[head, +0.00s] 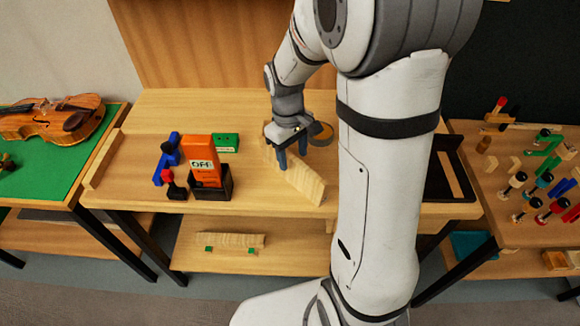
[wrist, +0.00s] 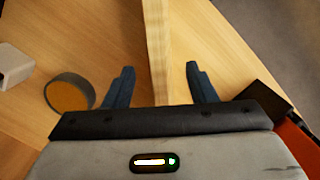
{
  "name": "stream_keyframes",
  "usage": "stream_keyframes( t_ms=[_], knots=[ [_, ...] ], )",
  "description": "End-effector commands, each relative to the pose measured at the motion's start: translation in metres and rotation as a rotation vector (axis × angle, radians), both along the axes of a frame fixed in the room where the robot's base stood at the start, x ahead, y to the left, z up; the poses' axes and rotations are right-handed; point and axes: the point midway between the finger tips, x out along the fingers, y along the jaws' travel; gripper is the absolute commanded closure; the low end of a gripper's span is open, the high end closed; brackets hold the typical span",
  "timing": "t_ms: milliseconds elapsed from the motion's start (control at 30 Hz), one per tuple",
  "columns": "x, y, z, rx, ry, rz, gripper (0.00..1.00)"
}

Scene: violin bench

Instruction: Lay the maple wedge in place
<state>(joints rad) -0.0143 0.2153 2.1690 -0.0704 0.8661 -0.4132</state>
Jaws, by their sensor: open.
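A pale, striped wooden wedge (head: 306,184), which looks like the maple wedge, stands on edge on the middle bench. It runs slantwise toward the front edge. In the wrist view the wedge (wrist: 158,50) runs up the middle, between the two fingers. My gripper (head: 292,160) is open around it, with clear gaps on both sides in the wrist view (wrist: 160,85). The fingers' lower ends and the wedge's far end are partly hidden in the head view. A similar pale wooden piece (head: 235,240) lies on the lower shelf by green pads.
An orange box marked OFF (head: 201,150) in a black holder stands left of the wedge, near blue and green items. A round amber-topped tin (head: 321,131) sits behind it. A violin (head: 52,117) lies on the left table; clamps crowd the right table.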

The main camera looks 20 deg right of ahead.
Motion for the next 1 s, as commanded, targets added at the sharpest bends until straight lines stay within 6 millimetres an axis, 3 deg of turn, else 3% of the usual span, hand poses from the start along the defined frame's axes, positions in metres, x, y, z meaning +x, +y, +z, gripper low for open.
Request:
stream_keyframes(
  t_ms=[200,500,1000],
  knots=[
    [-0.001,-0.003,-0.031,0.0,0.003,-0.002,0.49],
    [-0.002,-0.004,-0.036,0.0,0.0,-0.003,0.49],
    [-0.002,-0.004,-0.036,0.0,0.001,-0.004,0.89]
  ],
)
